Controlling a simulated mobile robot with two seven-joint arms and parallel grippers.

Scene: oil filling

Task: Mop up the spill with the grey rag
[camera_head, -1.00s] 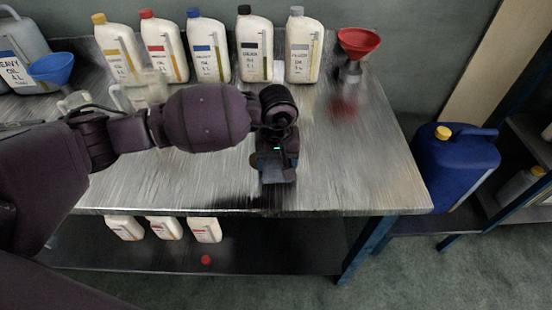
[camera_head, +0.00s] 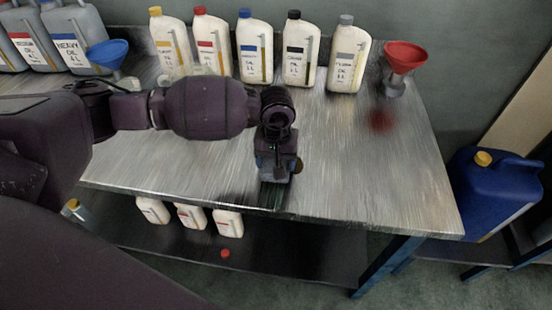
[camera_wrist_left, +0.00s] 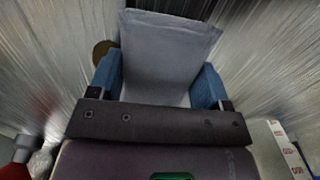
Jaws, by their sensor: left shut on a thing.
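My left gripper (camera_head: 277,178) is low over the metal workbench (camera_head: 360,180), near its front edge. In the left wrist view the gripper (camera_wrist_left: 158,88) has its blue fingers shut on the grey rag (camera_wrist_left: 170,45), which spreads out flat between and beyond them. A small brown patch, seemingly the spill (camera_wrist_left: 103,50), shows beside one finger and is partly covered. In the head view the brown patch (camera_head: 298,166) shows just right of the gripper. I cannot tell whether the rag touches the bench. My right gripper is not in view.
Several white oil bottles (camera_head: 297,52) line the back of the bench. A red funnel (camera_head: 404,56) stands at the back right, a blue funnel (camera_head: 107,54) at left. A blue canister (camera_head: 492,195) is right of the bench.

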